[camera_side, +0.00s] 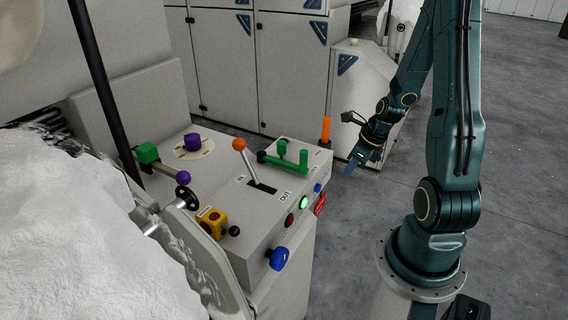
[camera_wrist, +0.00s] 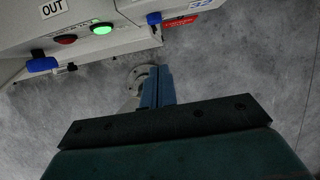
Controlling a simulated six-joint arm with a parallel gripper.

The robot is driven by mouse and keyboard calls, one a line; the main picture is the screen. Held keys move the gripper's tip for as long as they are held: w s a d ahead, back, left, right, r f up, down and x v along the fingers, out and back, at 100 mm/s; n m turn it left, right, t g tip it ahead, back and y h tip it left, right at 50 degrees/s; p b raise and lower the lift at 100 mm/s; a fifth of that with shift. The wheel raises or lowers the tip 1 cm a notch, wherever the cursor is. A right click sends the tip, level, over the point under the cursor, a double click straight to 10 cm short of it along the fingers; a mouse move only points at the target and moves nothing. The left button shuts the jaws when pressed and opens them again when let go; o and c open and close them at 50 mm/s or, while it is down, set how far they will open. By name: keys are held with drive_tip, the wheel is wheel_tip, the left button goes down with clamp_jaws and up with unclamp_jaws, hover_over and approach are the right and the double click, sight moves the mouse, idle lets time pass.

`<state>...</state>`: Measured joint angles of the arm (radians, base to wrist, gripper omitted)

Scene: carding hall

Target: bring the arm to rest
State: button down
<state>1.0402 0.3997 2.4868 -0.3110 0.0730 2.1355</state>
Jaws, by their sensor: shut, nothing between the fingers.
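My gripper (camera_side: 349,169) hangs in free air to the right of the grey control console (camera_side: 225,237), its blue fingers pointing down and to the left. In the wrist view the two blue fingers (camera_wrist: 158,72) lie side by side, closed, with nothing visible between them. They appear apart from the console. My arm is bent, rising from its base and reaching over and down to the gripper.
The console carries an orange-knobbed lever (camera_side: 239,145), a green handle (camera_side: 285,158), an upright orange handle (camera_side: 326,130), a purple knob (camera_side: 192,142), a blue knob (camera_side: 278,258) and a lit green button (camera_side: 303,203). White fibre (camera_side: 80,240) lies left. Grey floor (camera_side: 520,220) is clear at right.

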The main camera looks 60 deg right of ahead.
drive_tip(key=w+a+r+n, duration=0.4)
drive_tip(key=a+r+n, duration=0.8)
drive_tip(key=n, duration=0.5)
drive_tip(key=s+a+r+n+t, duration=0.1)
drive_tip(key=s+a+r+n, duration=0.7)
drive_tip(key=n, duration=1)
drive_tip(key=shift+s+a+r+n+t, duration=0.35)
drive_tip(key=shift+a+r, duration=1)
drive_tip(key=shift+r, duration=0.55)
